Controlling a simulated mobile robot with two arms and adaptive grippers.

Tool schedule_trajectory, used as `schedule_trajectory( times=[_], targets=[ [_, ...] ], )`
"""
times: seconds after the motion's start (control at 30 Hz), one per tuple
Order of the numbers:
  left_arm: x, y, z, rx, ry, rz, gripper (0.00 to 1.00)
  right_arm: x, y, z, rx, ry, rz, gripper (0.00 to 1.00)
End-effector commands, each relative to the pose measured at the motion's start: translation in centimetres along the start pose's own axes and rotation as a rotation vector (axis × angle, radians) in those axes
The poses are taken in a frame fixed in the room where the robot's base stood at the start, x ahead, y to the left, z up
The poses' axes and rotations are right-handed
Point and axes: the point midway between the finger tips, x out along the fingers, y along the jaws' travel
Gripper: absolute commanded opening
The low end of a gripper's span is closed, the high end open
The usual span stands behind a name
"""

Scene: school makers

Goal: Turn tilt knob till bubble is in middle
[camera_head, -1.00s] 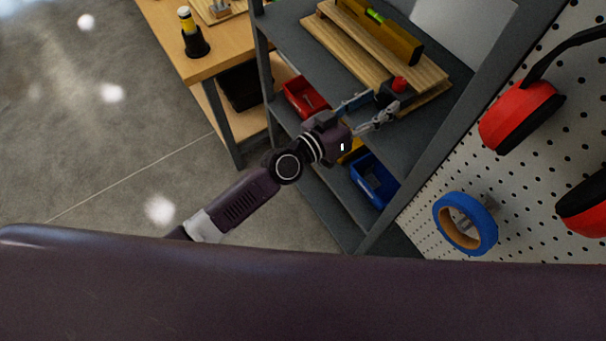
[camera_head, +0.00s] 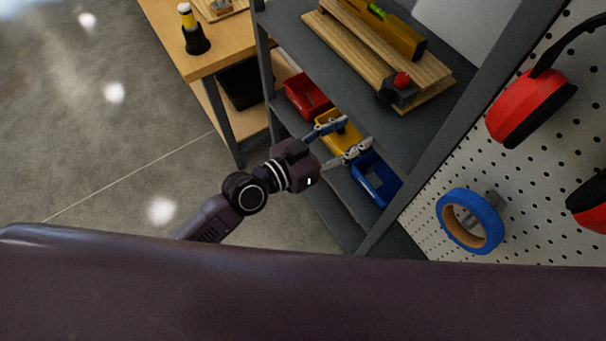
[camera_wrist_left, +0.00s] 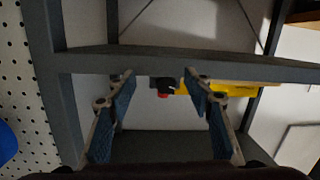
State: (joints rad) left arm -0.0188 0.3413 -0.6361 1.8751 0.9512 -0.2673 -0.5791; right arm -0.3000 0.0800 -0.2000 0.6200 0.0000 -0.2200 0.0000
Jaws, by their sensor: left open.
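A yellow spirit level (camera_head: 403,38) lies on a wooden board (camera_head: 350,40) on the upper shelf. Its green vial (camera_head: 377,11) is near the picture's top edge; the bubble is too small to make out. A black tilt knob (camera_head: 396,95) with a red top (camera_head: 402,80) sits at the board's near end. In the left wrist view the knob (camera_wrist_left: 164,84) and level (camera_wrist_left: 245,88) show beyond the fingers. My left gripper (camera_head: 357,133) is open and empty, apart from the knob, to its lower left. My right gripper is not in view.
Red (camera_head: 306,95), yellow (camera_head: 338,135) and blue (camera_head: 375,180) bins stand on the lower shelf. The grey shelf post (camera_head: 440,130) is right of my gripper. A pegboard (camera_head: 430,205) holds tape (camera_head: 470,220) and red ear defenders (camera_head: 527,107). Open floor lies left.

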Motion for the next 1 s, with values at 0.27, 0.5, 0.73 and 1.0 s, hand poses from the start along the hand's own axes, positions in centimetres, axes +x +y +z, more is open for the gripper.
schedule_trajectory(
  times=[0.27,0.5,0.73,1.0],
  targets=[
    [-0.1,-2.8,5.1,-0.019,-0.077,-0.069,0.47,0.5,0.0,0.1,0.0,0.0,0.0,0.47],
    [-0.6,-4.9,9.3,-0.035,-0.142,-0.124,0.47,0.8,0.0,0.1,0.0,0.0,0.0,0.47],
    [-1.4,-6.7,13.6,-0.052,-0.207,-0.175,0.47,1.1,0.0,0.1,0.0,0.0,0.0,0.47],
    [-2.7,-8.5,18.4,-0.071,-0.282,-0.23,0.47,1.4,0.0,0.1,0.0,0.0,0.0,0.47]
  ],
)
